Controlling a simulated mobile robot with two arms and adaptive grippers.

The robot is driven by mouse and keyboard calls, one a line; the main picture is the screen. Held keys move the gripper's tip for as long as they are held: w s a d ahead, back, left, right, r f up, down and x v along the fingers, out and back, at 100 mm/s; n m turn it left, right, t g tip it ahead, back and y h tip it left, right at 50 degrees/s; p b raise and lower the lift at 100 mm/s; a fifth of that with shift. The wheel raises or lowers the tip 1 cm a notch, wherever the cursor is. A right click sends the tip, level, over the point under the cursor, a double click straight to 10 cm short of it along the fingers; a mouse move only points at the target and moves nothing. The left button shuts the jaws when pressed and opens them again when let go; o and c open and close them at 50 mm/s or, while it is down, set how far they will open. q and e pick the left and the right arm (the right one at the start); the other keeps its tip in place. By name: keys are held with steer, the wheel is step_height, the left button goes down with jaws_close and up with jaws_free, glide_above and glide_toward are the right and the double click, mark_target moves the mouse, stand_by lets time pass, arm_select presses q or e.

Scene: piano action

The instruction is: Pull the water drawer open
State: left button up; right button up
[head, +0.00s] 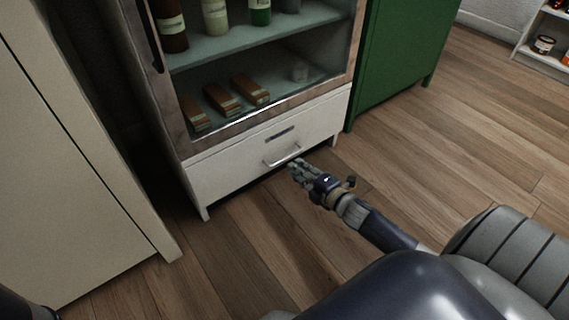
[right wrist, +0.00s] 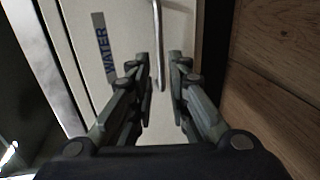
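The water drawer (head: 235,166) is the white front at the bottom of the glass-fronted cabinet, and it looks shut. Its metal bar handle (head: 283,160) is below a dark label plate. In the right wrist view the label (right wrist: 103,55) reads WATER and the handle (right wrist: 157,35) stands upright in the picture. My right gripper (head: 294,167) is at the handle in the head view. In the wrist view its fingers (right wrist: 160,58) are apart, with the handle showing between them. I cannot tell how deep the handle sits between them. My left gripper is not in view.
Above the drawer, cabinet shelves hold bottles (head: 215,17) and brown boxes (head: 222,99) behind a framed front. A green cabinet (head: 400,50) stands to the right and a cream cabinet (head: 70,190) to the left. The wooden floor (head: 260,235) before the drawer is clear.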

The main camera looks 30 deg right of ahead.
mark_target(284, 160)
steer(key=shift+b+x, duration=1.9)
steer(key=shift+x, duration=1.9)
steer(key=shift+a, duration=0.1)
jaws_close()
